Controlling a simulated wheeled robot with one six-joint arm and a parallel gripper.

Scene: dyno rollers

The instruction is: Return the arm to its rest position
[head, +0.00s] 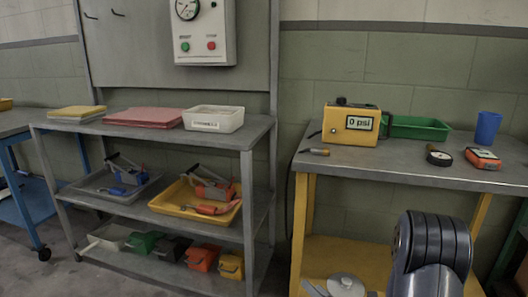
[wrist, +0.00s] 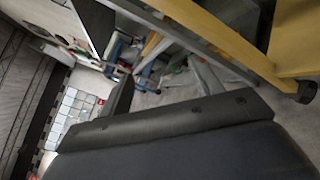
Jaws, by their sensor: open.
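A dark ribbed joint and grey link of my arm (head: 435,245) show at the lower right of the head view, in front of the right bench. The rest of the arm is out of that view. I see nothing held.
The right bench (head: 420,174) carries a yellow gauge box (head: 350,124) reading 0 psi, a green tray (head: 418,128) and a blue cup (head: 487,128). A grey shelf rack (head: 95,128) with trays stands left. Floor shows between rack and bench.

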